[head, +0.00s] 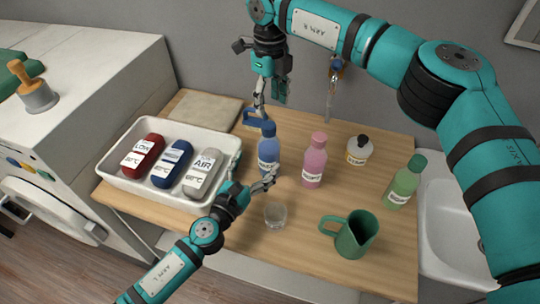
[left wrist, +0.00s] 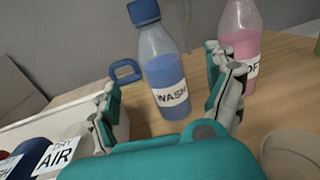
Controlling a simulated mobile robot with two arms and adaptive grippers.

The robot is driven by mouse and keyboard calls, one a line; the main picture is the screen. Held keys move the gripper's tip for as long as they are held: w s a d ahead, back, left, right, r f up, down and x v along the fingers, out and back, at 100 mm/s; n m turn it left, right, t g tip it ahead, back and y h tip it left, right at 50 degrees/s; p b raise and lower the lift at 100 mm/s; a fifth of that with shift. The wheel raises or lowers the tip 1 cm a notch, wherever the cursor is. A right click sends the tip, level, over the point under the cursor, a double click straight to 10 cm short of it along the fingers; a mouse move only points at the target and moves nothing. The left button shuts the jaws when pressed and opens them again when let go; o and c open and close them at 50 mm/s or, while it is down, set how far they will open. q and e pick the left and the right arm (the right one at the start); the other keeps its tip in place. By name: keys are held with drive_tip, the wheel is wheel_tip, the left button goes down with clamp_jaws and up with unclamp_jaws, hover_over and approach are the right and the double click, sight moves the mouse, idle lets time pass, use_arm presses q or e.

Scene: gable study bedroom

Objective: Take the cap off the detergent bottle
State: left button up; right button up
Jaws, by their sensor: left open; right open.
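The blue bottle labelled WASH (head: 269,156) stands upright on the wooden top with its blue cap (head: 268,128) on. In the left wrist view the bottle (left wrist: 165,82) and cap (left wrist: 144,12) are ahead, between the finger directions. My left gripper (head: 256,168) is open, in front of the bottle at body height; its fingers (left wrist: 170,82) spread to either side, with no clear contact. My right gripper (head: 268,103) is open, pointing down above and just behind the cap. Whether it touches the cap cannot be told.
A pink bottle (head: 315,162) stands close right of the blue one. A glass (head: 276,214), green jug (head: 352,238), green bottle (head: 404,184) and black-capped bottle (head: 359,150) stand further right or in front. A white tray (head: 128,188) of containers is left. A blue loop (left wrist: 126,70) sits behind.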

sight(263, 152)
use_arm(q)
drive_tip(key=x, duration=0.6)
drive_tip(key=shift+w+d+r, duration=0.1)
drive_tip(key=shift+w+r, duration=0.05)
drive_tip(key=shift+w, duration=0.2)
use_arm(e)
drive_tip(key=shift+s+a+r, duration=0.2)
drive_tip(key=shift+s+a, duration=0.05)
use_arm(q)
drive_tip(key=shift+w+d, duration=0.35)
drive_tip(key=shift+w, duration=0.3)
use_arm(e)
drive_tip(key=shift+w+d+f, duration=0.15)
drive_tip(key=shift+w, duration=0.1)
use_arm(q)
drive_tip(key=shift+s, duration=0.1)
use_arm(e)
drive_tip(key=shift+s, duration=0.1)
